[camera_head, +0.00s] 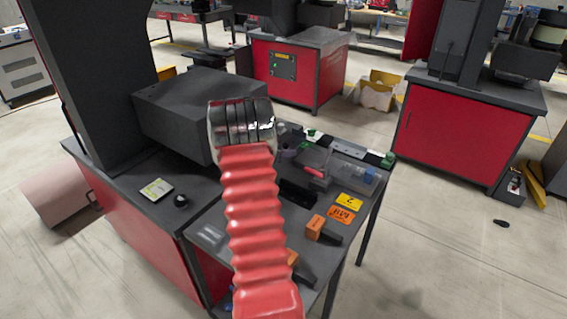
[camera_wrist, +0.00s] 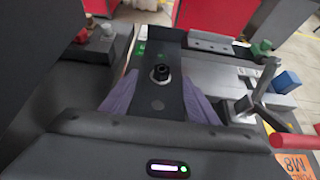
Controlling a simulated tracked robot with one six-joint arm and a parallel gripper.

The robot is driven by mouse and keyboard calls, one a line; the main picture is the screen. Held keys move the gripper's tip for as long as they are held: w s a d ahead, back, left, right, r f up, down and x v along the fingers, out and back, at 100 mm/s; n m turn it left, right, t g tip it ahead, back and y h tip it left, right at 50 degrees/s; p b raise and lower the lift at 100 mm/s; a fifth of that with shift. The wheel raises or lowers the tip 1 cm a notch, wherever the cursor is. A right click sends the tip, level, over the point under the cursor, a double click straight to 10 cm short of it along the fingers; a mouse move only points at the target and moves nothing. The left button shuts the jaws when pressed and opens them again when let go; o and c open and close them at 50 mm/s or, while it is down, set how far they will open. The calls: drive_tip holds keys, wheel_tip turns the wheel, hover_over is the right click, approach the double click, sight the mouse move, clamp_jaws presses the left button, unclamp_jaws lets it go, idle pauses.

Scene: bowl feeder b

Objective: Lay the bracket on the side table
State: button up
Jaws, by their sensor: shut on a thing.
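My gripper (camera_wrist: 160,82) shows in the wrist view, its two purplish fingers on either side of a dark grey plate. This plate looks like the bracket (camera_wrist: 157,104); it has a round hole, and a black knob shows farther along it. The fingers are shut on it. In the head view, the silvery end (camera_head: 240,122) of my red ribbed arm is over the work area, and the bracket cannot be made out there. The side table (camera_head: 290,222) looks to be the dark, legged table under and right of my arm. Height above it is unclear.
On the table are orange blocks (camera_head: 315,226), a yellow card (camera_head: 349,201), an orange M8 label (camera_head: 341,215) and a red-handled tool (camera_head: 316,173). A large dark box-shaped machine part (camera_head: 185,105) stands left. Red cabinets (camera_head: 460,135) stand beyond, with open floor between.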

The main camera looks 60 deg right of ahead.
drive_tip(key=shift+d+f, duration=0.1)
drive_tip(key=shift+f, duration=0.2)
drive_tip(key=shift+f, duration=1.85)
drive_tip(key=shift+f, duration=0.5)
drive_tip(key=o, duration=1.7)
drive_tip(key=shift+f, duration=0.15)
drive_tip(key=shift+c, duration=0.2)
drive_tip(key=shift+a+r, duration=0.2)
drive_tip(key=shift+r, duration=0.5)
drive_tip(key=v, duration=1.1)
drive_tip(key=shift+a, duration=0.35)
